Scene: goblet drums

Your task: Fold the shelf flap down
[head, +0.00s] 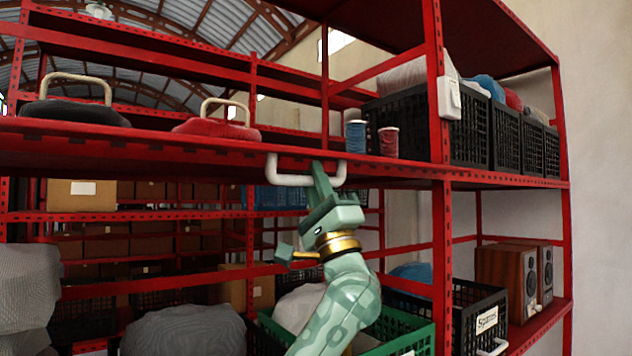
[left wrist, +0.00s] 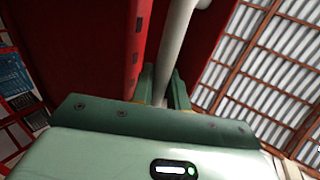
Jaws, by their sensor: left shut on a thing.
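A white bar handle (head: 282,179) sits on the front edge of the red shelf flap (head: 225,150), which looks roughly level, in line with the shelf; I cannot tell the flap's exact bounds. My left gripper (head: 318,172) reaches up from below and is shut on the handle. In the left wrist view the handle (left wrist: 176,40) runs between the two fingers of the gripper (left wrist: 163,88), beside the red metal edge (left wrist: 140,45). My right gripper is not in view.
On the shelf stand a blue spool (head: 356,136), a red spool (head: 388,141), and a black (head: 75,112) and a red item (head: 215,129) with pale handles. A red upright (head: 441,240) stands right of my arm. A green crate (head: 410,338) lies below.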

